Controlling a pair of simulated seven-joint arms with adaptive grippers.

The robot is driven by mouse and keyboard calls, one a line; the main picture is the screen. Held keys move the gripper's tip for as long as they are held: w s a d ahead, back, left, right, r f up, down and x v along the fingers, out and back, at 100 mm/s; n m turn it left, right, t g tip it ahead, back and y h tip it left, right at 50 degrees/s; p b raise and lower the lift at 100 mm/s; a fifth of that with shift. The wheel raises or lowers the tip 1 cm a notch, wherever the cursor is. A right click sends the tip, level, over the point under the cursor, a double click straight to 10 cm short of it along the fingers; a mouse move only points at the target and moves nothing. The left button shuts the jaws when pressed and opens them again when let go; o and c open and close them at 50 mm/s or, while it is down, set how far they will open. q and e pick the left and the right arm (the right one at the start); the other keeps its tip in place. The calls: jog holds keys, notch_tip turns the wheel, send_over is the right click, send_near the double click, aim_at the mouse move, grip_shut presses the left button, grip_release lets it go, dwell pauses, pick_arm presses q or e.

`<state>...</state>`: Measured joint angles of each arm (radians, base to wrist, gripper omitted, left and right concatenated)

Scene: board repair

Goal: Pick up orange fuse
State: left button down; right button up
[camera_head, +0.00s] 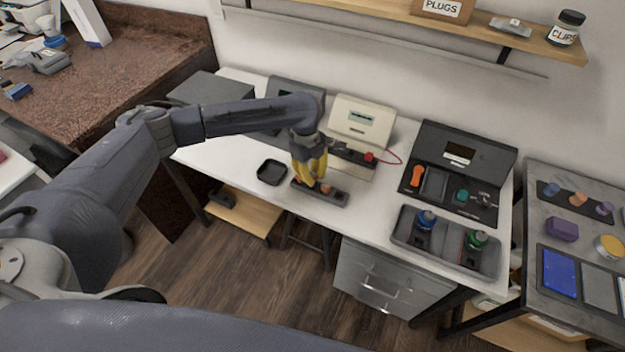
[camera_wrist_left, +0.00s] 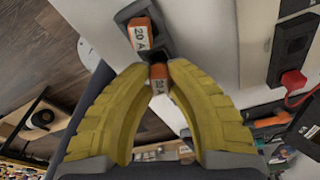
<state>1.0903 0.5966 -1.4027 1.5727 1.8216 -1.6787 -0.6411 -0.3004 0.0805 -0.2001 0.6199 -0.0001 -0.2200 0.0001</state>
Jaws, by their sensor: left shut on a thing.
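My left gripper (camera_head: 312,180) has yellow fingers and reaches down over a dark fuse holder (camera_head: 338,198) on the white bench. In the left wrist view the gripper (camera_wrist_left: 157,72) is shut on an orange fuse (camera_wrist_left: 159,84) with a white label, at the fingertips. A second orange fuse (camera_wrist_left: 143,36), marked "20 A", sits in the holder just beyond the fingertips. It shows in the head view as a small orange spot (camera_head: 326,188) beside the fingers. I cannot tell whether the held fuse is clear of the holder. My right gripper is not in view.
A small black tray (camera_head: 271,172) lies left of the holder. A cream device (camera_head: 362,122) with a red plug (camera_head: 369,157) and cable stands behind it. A dark open case (camera_head: 462,170) and a grey tray with bottles (camera_head: 445,256) are to the right.

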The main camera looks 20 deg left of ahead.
aim_at(313, 174)
pick_arm(q)
notch_tip(313, 174, up, 17)
dwell(0.4)
